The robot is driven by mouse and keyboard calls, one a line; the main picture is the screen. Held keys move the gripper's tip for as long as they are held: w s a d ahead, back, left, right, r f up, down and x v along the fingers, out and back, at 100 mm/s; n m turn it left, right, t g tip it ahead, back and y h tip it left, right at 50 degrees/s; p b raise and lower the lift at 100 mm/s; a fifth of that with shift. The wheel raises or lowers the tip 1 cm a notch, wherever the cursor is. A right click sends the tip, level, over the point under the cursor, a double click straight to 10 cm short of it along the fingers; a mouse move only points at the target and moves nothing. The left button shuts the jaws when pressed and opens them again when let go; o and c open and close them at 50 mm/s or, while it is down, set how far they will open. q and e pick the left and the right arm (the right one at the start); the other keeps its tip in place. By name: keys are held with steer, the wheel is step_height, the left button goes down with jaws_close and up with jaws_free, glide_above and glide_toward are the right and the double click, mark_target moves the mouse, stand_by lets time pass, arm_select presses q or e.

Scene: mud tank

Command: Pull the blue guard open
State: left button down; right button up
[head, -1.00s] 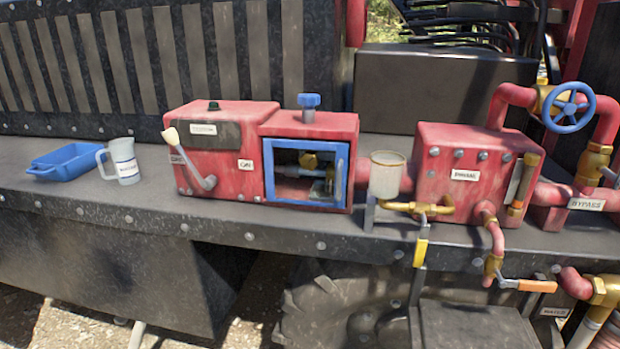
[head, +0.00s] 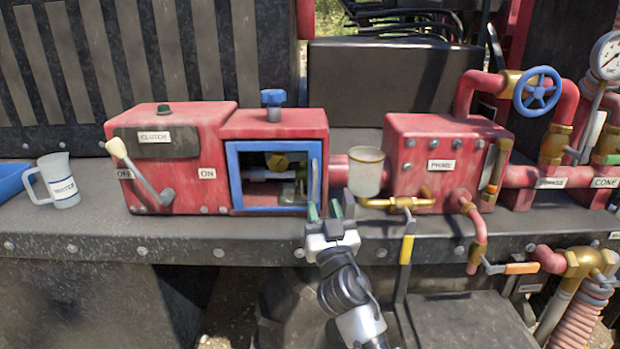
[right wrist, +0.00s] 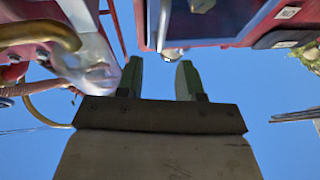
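The blue guard (head: 234,180) is a square blue frame on the front of a red housing (head: 300,122). It looks closed, and brass and grey fittings show through it. An upright bar, likely its handle, stands at its right edge (head: 314,180). My right gripper (head: 328,208) is in front of the guard's lower right corner, with its fingers pointing up and toward the housing. In the right wrist view its two fingers (right wrist: 160,80) are apart with nothing between them. I cannot tell whether it touches the bar. My left gripper is not in view.
A clear cup (head: 367,172) and brass pipe stand just right of the guard. The clutch lever (head: 140,172) is to the left, with a jug (head: 60,182) farther left. A yellow-marked lever (head: 406,248) hangs right of my arm. The ledge (head: 200,235) runs below.

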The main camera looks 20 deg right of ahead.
mark_target(315, 183)
steer(key=p+x, duration=0.1)
steer(key=x, duration=0.7)
steer(key=shift+w+f, duration=0.1)
steer(key=shift+w, duration=0.1)
jaws_close()
